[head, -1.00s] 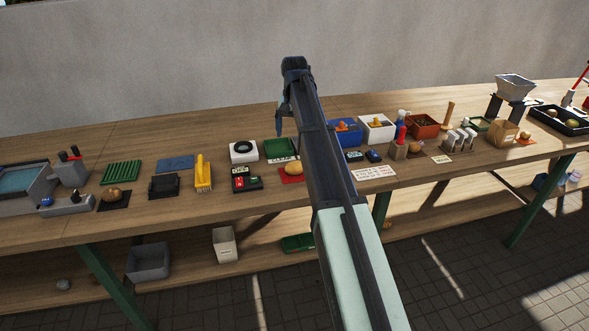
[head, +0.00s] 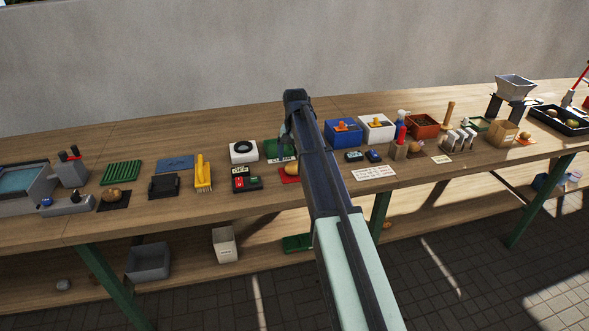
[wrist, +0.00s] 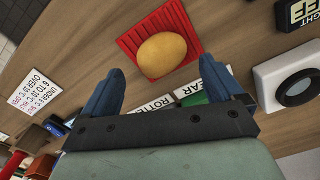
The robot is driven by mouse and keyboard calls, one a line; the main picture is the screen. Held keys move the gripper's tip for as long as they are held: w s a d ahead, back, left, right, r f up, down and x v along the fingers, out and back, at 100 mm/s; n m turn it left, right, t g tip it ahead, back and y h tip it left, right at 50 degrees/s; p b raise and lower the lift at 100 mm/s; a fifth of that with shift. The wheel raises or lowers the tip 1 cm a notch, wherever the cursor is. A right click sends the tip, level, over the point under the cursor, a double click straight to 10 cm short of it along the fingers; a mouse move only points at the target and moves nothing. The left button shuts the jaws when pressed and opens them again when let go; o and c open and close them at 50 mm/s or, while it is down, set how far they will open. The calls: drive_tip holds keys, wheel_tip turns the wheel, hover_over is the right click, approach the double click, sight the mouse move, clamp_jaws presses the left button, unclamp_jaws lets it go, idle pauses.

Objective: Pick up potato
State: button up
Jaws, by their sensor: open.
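A yellow-brown potato (wrist: 162,54) lies on a red ribbed mat (wrist: 133,42) in the wrist view. In the head view the potato (head: 291,169) and the red mat (head: 287,178) are partly hidden by my arm. My gripper (wrist: 160,70) is open and empty, its two blue fingers spread wide. In the wrist view the potato shows just beyond the fingertips, roughly centred between them. In the head view my gripper (head: 285,150) points down above the bench beside the potato. I cannot tell its exact height.
A green tray (head: 270,147) with label cards and a white box with a black ring (head: 243,151) stand close by. A black switch box (head: 246,182) sits left of the mat. Another potato (head: 111,195) lies on a black mat farther left. Blue and white bins (head: 343,132) stand right of my arm.

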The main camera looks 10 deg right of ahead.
sight(294, 163)
drive_tip(key=f, duration=0.4)
drive_tip(key=shift+s+a+f, duration=0.1)
drive_tip(key=shift+s+a, duration=0.05)
drive_tip(key=shift+a, duration=0.1)
drive_tip(key=shift+c, duration=0.2)
drive_tip(key=c, duration=1.1)
